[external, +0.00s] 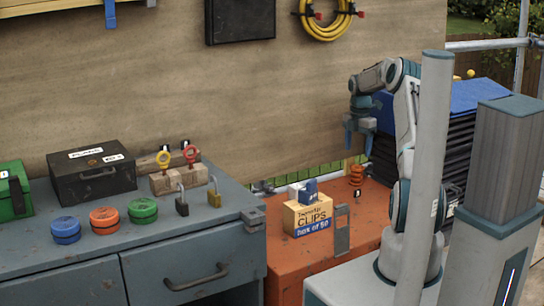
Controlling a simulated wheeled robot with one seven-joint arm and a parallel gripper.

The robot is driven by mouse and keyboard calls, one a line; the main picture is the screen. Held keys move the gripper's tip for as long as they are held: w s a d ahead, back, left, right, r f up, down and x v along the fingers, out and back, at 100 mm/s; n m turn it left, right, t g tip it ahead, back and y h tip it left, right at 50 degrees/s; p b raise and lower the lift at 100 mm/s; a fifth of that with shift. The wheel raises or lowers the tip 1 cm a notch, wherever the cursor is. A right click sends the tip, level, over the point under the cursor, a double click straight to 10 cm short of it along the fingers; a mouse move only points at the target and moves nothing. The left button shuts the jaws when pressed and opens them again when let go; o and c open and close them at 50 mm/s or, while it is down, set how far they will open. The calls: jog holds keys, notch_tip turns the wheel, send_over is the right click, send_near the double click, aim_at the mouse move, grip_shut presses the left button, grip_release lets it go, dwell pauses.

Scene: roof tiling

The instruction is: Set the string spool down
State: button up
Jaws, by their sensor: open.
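What looks like the string spool (356,174), a small ribbed orange-red thing, stands on the orange cabinet top (374,203) near its back edge. My gripper (358,140) is open, with its blue fingers pointing down. In the picture it hangs above the orange-red spool, apart from it, with nothing visible between the fingers. Depth between the two is hard to judge from this one view.
A clips box (307,214) and a grey metal plate (342,230) are on the orange cabinet. A dark stack under a blue cover (446,99) stands behind my arm. The grey bench (190,238) holds round tins, padlocks and a black case (92,172).

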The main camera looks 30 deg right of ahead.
jog(key=s+a+r+m+h, duration=0.1)
jog(key=s+a+r+m, duration=0.3)
jog(key=a+r, duration=0.5)
jog(key=s+a+r+m, duration=0.3)
jog(key=s+a+r, duration=0.25)
jog(key=a, duration=0.55)
jog(key=s+a+m, duration=0.4)
jog(key=s, duration=0.4)
jog(key=s+a+m+t, duration=0.1)
jog(key=s+a+m, duration=0.3)
jog(key=s, duration=0.4)
jog(key=s+a+m+t+y, duration=0.1)
jog(key=s+a+m, duration=0.3)
jog(key=s, duration=0.4)
jog(key=shift+a+m, duration=0.4)
jog(key=shift+a, duration=0.15)
